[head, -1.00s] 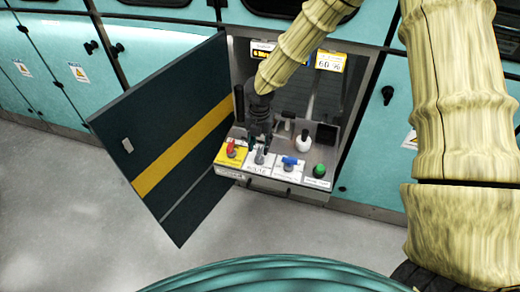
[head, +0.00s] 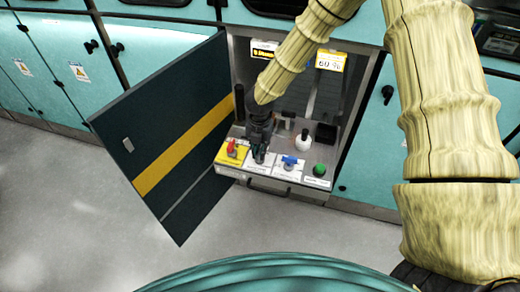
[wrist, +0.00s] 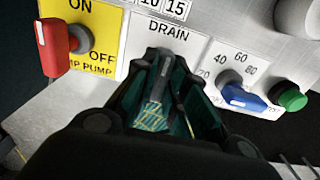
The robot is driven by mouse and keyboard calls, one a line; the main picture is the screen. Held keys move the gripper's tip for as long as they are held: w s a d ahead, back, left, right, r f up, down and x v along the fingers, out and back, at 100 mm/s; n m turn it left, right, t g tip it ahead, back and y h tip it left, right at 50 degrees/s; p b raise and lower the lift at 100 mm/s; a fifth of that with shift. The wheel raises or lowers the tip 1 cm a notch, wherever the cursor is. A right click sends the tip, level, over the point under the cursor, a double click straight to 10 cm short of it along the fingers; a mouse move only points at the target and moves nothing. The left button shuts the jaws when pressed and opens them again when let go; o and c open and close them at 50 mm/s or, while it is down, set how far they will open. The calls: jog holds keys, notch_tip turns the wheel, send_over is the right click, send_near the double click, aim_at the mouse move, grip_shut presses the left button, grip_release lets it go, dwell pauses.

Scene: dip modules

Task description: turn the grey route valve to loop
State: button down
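The grey route valve handle (wrist: 163,78) stands on a white plate (wrist: 196,42) marked DRAIN in the wrist view. My gripper (wrist: 164,88) is over it, with one dark finger on either side of the handle. The fingers look partly open; a narrow gap seems to show on the right side, and contact is hard to tell. The handle points toward the DRAIN label and its near end lies between the fingers. In the head view my gripper (head: 261,150) covers the valve. The LOOP marking is hidden.
A red pump switch (wrist: 54,48) on a yellow plate is left of the valve. A blue dial knob (wrist: 243,97) and a green button (wrist: 290,98) are to the right. The open cabinet door (head: 165,140) stands at the left.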

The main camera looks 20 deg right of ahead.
dwell(0.3)
jog(key=m+p, duration=0.1)
jog(key=m, duration=0.3)
jog(key=shift+d+r, duration=0.1)
jog(key=m, duration=0.5)
jog(key=shift+p, duration=0.4)
jog(key=m, duration=0.4)
jog(key=shift+m, duration=2.4)
jog(key=c, duration=1.4)
grip_release()
jog(key=shift+c, duration=0.2)
jog(key=shift+p, duration=0.3)
